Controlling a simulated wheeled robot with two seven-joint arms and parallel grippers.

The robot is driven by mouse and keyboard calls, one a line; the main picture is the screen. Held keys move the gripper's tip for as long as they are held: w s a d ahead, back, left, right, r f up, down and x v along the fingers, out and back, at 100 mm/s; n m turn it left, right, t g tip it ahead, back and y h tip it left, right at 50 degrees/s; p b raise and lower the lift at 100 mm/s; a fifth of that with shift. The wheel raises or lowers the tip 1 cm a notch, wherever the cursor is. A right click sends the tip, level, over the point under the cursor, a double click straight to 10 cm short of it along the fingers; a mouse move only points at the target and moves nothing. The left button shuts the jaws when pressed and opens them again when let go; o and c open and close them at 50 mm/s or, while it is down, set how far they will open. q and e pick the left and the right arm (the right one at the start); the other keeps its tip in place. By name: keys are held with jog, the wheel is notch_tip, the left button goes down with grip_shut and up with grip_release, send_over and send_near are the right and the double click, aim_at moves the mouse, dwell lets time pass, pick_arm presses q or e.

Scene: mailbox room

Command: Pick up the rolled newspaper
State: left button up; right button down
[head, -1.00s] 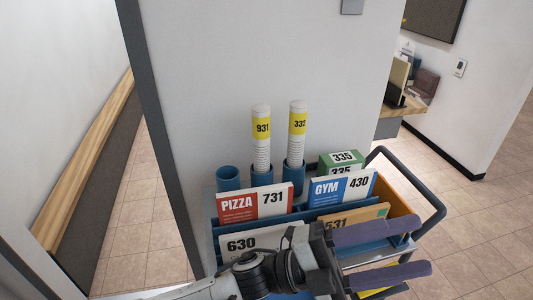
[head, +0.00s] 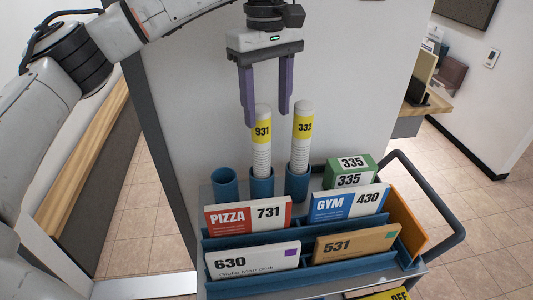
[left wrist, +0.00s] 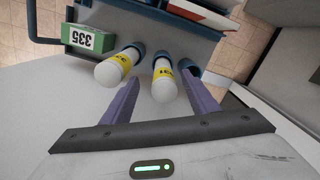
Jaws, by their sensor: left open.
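Two white rolled newspapers with yellow labels stand upright in blue tubes on the cart. The 931 roll (head: 262,145) is on the left and the 332 roll (head: 302,140) on the right. My left gripper (head: 267,119) is open, with its purple fingers pointing down over the 931 roll. In the left wrist view, the 931 roll (left wrist: 165,82) shows between the fingers, with its rounded end facing the camera. The 332 roll (left wrist: 112,70) shows just outside the left-hand finger. I cannot tell whether the fingers touch either roll. My right gripper is not in view.
An empty blue tube (head: 225,185) is left of the rolls. The cart holds a green 335 box (head: 350,170) and PIZZA (head: 245,214), GYM (head: 330,204), 630 (head: 225,262) and 531 (head: 355,243) mail. A pale wall (head: 200,90) stands behind the rolls.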

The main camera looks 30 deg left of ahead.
aim_at(261, 140)
pick_arm(q)
jog(key=shift+w+a+r, duration=0.1)
jog(key=shift+w+a, duration=0.15)
jog(key=shift+a, duration=0.25)
jog(key=f, duration=0.6)
jog(key=f+p, duration=0.1)
jog(key=f, duration=0.2)
jog(key=shift+s+a+f, duration=0.1)
jog(key=shift+a+f, duration=0.25)
jog(key=shift+c, duration=0.4)
grip_shut()
jog(key=shift+r, duration=0.1)
